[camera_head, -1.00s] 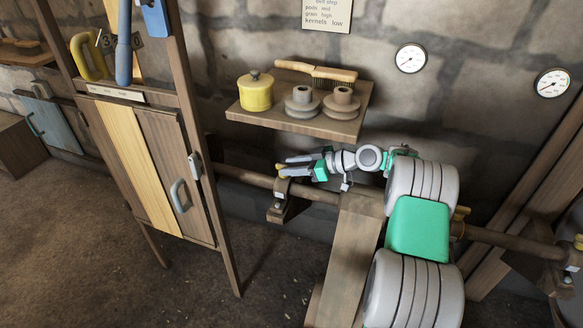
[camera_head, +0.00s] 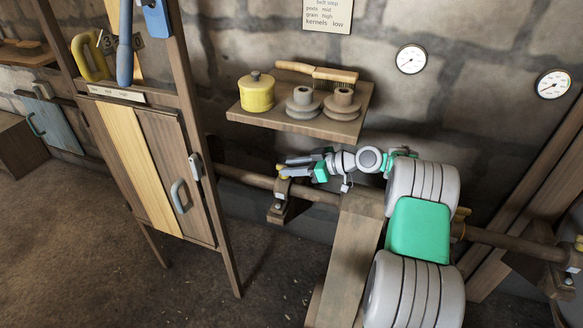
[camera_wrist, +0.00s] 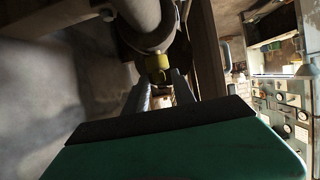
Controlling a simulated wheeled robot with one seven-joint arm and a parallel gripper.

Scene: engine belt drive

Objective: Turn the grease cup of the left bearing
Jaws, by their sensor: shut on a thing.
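The left bearing (camera_head: 283,207) is a brown block with a pale bolt, mounted on the long shaft (camera_head: 243,178) along the wall. Its small yellow grease cup (camera_wrist: 158,64) shows in the wrist view, beside the thick shaft. My gripper (camera_head: 287,168) reaches in from the right, just above the bearing, and is shut on the grease cup. In the wrist view the two grey fingers (camera_wrist: 161,85) lie on either side of the cup. The exact contact is small and dark there, and the fingers partly hide the cup in the head view.
A shelf (camera_head: 285,119) with a yellow pot (camera_head: 257,93), a brush (camera_head: 318,73) and two grey pulleys hangs above my arm. A wooden cabinet (camera_head: 130,165) stands to the left. The right bearing (camera_head: 552,270) is at the far right. Two gauges are on the wall.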

